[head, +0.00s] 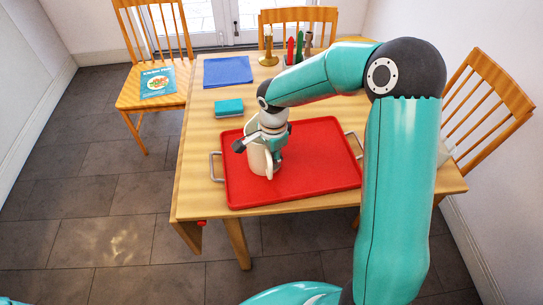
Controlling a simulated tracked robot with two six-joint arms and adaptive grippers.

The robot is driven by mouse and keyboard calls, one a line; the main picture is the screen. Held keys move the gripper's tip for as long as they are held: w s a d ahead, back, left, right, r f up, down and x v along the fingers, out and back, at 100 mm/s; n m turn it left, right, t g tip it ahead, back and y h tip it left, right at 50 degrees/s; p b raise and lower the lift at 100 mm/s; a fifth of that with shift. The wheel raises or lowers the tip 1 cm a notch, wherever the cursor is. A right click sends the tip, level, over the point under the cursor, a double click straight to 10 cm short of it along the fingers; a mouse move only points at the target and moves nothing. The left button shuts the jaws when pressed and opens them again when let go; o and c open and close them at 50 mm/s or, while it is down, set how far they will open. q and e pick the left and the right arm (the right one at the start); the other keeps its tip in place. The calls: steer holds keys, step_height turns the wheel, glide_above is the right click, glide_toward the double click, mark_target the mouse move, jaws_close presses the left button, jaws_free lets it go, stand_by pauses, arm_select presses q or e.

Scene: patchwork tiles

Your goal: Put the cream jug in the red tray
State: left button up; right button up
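The cream jug (256,161) stands upright at the left part of the red tray (310,178), its base appearing to rest on the tray. My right gripper (258,155) is directly above and around the top of the jug, pointing down. Its fingers look spread, one dark tip to the left of the jug and the other at its front right. The gripper hides part of the jug's rim. My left gripper is not in view.
The wooden table (200,158) also holds a teal block (229,107), a blue folder (228,71), a candlestick (268,48) and a holder with coloured utensils (294,56). Chairs stand around it; one bears a book (158,83). The tray's right side is bare.

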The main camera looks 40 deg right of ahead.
step_height(320, 180, up, 12)
steer(key=shift+s, duration=0.2)
stand_by(0.5)
stand_by(0.4)
